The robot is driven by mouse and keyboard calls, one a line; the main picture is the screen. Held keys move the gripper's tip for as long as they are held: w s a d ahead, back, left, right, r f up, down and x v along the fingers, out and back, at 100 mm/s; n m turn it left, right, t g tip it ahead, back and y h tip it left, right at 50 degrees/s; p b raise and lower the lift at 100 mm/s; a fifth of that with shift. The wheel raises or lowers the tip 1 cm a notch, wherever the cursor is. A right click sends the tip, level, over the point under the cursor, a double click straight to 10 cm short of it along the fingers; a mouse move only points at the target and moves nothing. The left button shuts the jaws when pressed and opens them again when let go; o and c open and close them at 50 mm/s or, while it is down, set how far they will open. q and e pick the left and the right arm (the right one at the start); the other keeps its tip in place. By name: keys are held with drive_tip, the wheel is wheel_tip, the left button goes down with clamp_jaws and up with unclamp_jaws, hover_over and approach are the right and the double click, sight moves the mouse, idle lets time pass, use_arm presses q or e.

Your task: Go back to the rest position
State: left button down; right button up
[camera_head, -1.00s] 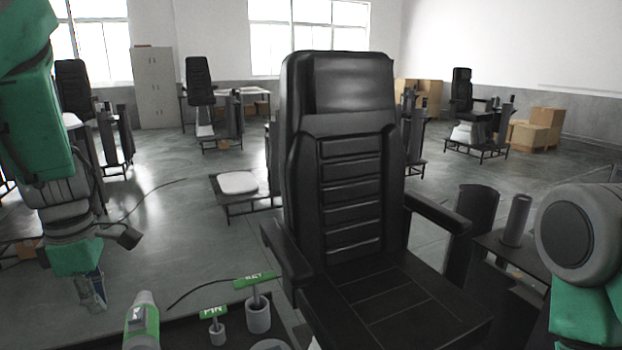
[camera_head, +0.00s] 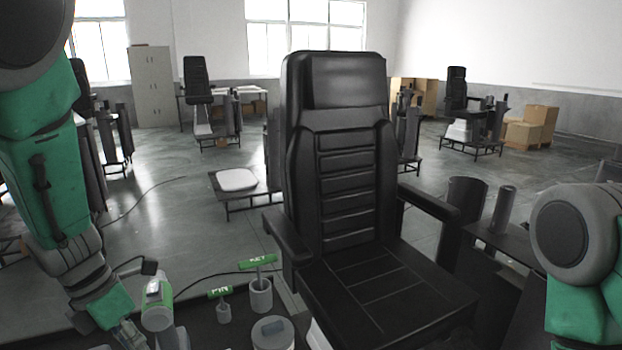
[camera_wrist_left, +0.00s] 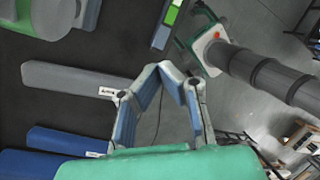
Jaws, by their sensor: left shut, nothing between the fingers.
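My left arm comes in from the left in the head view, and its gripper (camera_head: 130,335) is low at the bottom edge, beside the green-and-white tool (camera_head: 157,305). In the left wrist view the left gripper's fingers (camera_wrist_left: 172,72) meet at their tips, with nothing between them.
A black chair (camera_head: 345,180) stands in the middle. Green-topped PIN (camera_head: 222,305) and KEY (camera_head: 260,280) pieces stand in grey holders on the dark table. Open floor (camera_head: 170,210) lies behind, left of the chair.

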use_arm(q)
drive_tip(key=s+d+f+n+t+h, duration=0.1)
drive_tip(key=s+d+f+n, duration=0.25)
drive_tip(key=f+n, duration=0.6)
drive_tip(key=s+d+f+n+t+h, duration=0.1)
drive_tip(key=s+d+f+n, duration=0.4)
drive_tip(key=n, duration=0.8)
drive_tip(key=s+a+f+n+g+y, duration=0.1)
drive_tip(key=s+a+f+n+y, duration=0.2)
drive_tip(key=s+n, duration=0.55)
drive_tip(key=s+a+f+n+g+y, duration=0.1)
drive_tip(key=s+a+f+n+y, duration=0.15)
drive_tip(key=s+f+n, duration=0.45)
wheel_tip(320, 180, down, 13)
drive_tip(key=w+n+b, duration=0.1)
drive_tip(key=n+b, duration=0.1)
drive_tip(key=b, duration=1.3)
drive_tip(key=shift+w, duration=0.35)
